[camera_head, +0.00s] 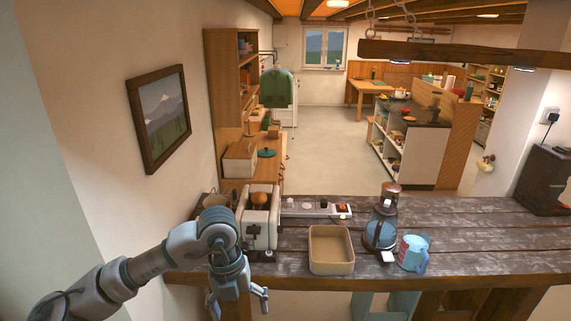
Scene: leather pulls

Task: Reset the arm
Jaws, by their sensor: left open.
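My left arm comes in from the lower left, bent at the elbow. My left gripper (238,304) hangs pointing down in front of the counter's near edge, below the toaster. Its fingers are spread apart, and I see nothing between them. My right gripper does not show. A cream toaster (258,229) with a browned piece of bread (259,199) in its top stands on the dark wooden counter (465,232), just behind my left wrist.
A beige empty bin (331,265), a blue-grey kettle-like jug (381,228) and a light blue mug (413,253) stand right of the toaster. A power strip (315,209) lies behind the bin. A dark box (543,180) stands far right.

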